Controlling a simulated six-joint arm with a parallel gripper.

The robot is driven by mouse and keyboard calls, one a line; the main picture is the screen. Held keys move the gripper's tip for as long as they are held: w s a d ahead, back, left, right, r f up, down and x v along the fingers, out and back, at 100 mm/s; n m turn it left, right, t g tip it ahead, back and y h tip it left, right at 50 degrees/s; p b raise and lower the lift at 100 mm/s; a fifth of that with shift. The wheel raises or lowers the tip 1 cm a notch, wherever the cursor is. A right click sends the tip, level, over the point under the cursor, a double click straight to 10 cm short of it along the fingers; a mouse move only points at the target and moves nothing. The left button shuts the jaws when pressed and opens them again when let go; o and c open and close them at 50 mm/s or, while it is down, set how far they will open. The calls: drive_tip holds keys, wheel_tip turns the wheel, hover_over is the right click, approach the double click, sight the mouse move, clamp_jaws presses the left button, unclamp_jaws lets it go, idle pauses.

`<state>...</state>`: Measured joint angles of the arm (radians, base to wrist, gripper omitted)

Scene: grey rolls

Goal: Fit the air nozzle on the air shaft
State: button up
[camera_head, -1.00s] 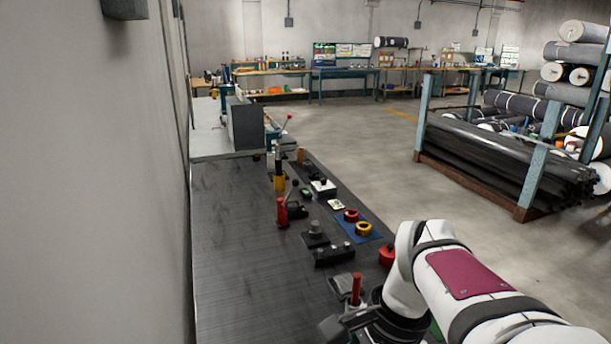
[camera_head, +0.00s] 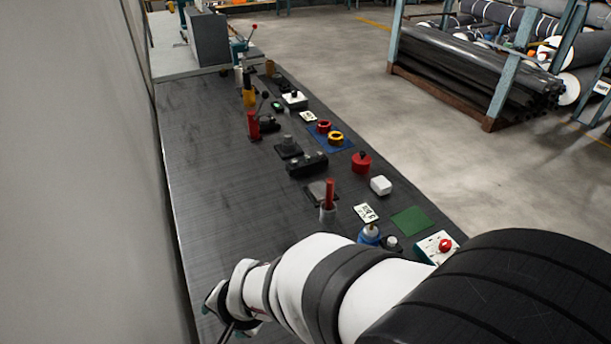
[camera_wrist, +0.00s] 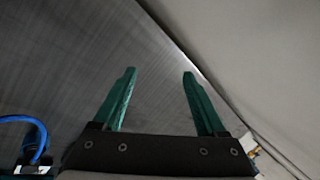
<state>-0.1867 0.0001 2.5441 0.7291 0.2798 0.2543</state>
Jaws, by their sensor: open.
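My gripper (camera_head: 230,312) is low at the left of the bench, partly cut off by the lower frame edge in the head view. In the wrist view its two green fingers (camera_wrist: 159,74) are spread wide with only bare dark bench between them. A looped blue hose (camera_wrist: 38,130) shows at the lower left of the wrist view, apart from the fingers; what it joins is largely cut off. I cannot tell for sure which item is the air nozzle or the air shaft. A blue fitting with a pale tip (camera_head: 368,236) stands beyond my arm.
A control box with a red button (camera_head: 444,246) is near right. The bench's left side is clear beside the wall.

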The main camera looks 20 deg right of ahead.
drive_tip(key=d+f+m+h, duration=0.1)
drive_tip(key=d+f+h, duration=0.1)
drive_tip(key=d+f, duration=0.1)
drive_tip(key=w+d+f+m+h, duration=0.1)
drive_tip(key=d+f+m+h, duration=0.1)
drive_tip(key=d+f, duration=0.1)
drive_tip(key=d+f+m+h, duration=0.1)
drive_tip(key=d+f+h, duration=0.2)
drive_tip(key=shift+w+d+m, duration=0.1)
drive_tip(key=shift+w+m, duration=0.2)
drive_tip(key=shift+m, duration=0.1)
drive_tip(key=s+d+h, duration=0.1)
drive_tip(key=d, duration=0.1)
drive_tip(key=s+d+h, duration=0.1)
drive_tip(key=s+d+m+h, duration=0.1)
drive_tip(key=d+h, duration=0.1)
drive_tip(key=shift+d+f, duration=0.3)
drive_tip(key=shift+d, duration=0.05)
drive_tip(key=s+d+r+g+h, duration=0.2)
drive_tip(key=s+d+r+h, duration=0.1)
drive_tip(key=s+d+h, duration=0.25)
drive_tip(key=x, duration=1)
drive_tip(key=shift+w+r, duration=0.4)
drive_tip(key=x, duration=0.6)
drive_tip(key=shift+d+r, duration=0.1)
drive_tip(key=shift+r, duration=0.15)
clamp_jaws()
